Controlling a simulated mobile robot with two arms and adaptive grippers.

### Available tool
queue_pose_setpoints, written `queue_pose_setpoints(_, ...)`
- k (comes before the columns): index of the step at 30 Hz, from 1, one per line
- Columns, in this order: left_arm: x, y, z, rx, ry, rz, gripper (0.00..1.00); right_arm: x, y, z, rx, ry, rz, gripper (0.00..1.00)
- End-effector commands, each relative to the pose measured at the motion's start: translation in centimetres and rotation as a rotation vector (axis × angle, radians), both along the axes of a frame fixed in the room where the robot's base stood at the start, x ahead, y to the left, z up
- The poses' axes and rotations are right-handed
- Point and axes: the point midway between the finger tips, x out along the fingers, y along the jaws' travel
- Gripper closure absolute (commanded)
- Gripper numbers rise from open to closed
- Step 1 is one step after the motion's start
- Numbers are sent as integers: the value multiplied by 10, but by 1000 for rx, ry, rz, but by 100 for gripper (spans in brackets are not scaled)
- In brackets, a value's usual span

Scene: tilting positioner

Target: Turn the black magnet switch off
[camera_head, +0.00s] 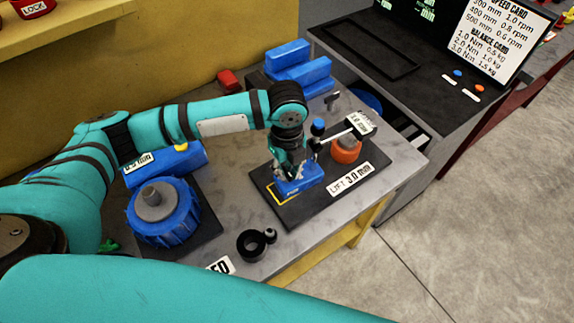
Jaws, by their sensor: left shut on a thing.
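A blue block (300,184) stands on a dark plate (333,196) marked "LIFT 3.0 mm". A post with a blue knob (318,127) rises beside it. My left gripper (290,173) reaches down onto this block from above. It is shut on a part there, but its fingers hide what they hold. I cannot make out the black magnet switch; the gripper may be covering it. My right gripper is not in view.
An orange round part (346,150) stands behind the block, with a label above it. A blue ribbed drum (163,212) is at left. A black ring (251,244) lies near the table's front edge. Blue stepped blocks (300,68) are at the back. A black console (400,60) stands back right.

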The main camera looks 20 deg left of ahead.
Motion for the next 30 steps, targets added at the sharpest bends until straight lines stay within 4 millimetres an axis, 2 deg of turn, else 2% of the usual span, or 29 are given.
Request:
queue_pose_setpoints(1,0,0,5,1,2,27,100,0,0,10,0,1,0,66)
queue_pose_setpoints(18,-1,-1,6,0,2,531,100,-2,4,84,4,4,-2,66)
queue_pose_setpoints(24,-1,-1,4,-1,2,722,100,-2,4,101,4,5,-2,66)
queue_pose_setpoints(30,0,-1,2,-3,1,911,100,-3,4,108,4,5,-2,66)
